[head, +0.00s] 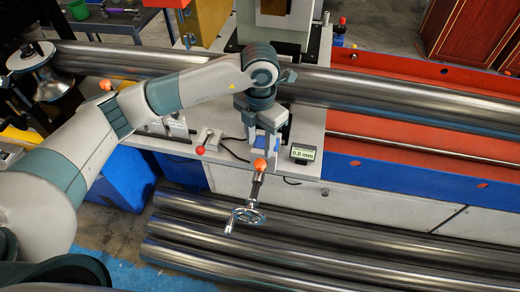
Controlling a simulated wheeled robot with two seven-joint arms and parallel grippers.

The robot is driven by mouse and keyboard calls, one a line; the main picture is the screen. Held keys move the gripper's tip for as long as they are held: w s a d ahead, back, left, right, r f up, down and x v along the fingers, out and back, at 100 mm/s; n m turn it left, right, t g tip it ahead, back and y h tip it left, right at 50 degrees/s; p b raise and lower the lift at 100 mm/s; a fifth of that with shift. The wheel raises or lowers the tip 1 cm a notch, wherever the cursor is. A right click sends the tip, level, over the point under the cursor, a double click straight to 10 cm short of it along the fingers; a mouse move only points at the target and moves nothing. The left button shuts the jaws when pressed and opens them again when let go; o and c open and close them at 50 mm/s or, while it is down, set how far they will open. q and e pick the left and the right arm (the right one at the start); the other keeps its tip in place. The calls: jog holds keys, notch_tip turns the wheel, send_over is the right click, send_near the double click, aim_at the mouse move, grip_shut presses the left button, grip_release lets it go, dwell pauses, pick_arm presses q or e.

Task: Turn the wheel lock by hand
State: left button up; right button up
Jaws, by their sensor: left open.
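My left gripper (263,152) points down in the middle of the head view. It is open, its fingers just above and around the top of an orange knob (260,165); I cannot tell whether they touch it. The knob sits on a dark shaft (257,187). Below it is a small chrome handwheel (249,215) with a crank handle (230,226). The orange knob looks like the wheel lock. My right gripper is not in view.
A long steel tube (400,104) lies across the machine behind my arm. A red-knobbed lever (201,150) and a display (302,153) reading 0.0 mm flank the gripper on the white bench. Several more tubes (340,240) lie on the floor below the handwheel.

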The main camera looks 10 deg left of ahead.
pick_arm(q)
jog(key=b, duration=0.2)
send_over(260, 164)
jog(key=shift+f, duration=2.45)
jog(key=shift+f+b, duration=0.55)
jog(key=shift+f, duration=1.05)
jog(key=shift+w+r, duration=0.1)
jog(key=shift+r, duration=0.1)
jog(key=shift+f, duration=0.15)
jog(key=shift+c, duration=0.7)
jog(key=c, duration=0.7)
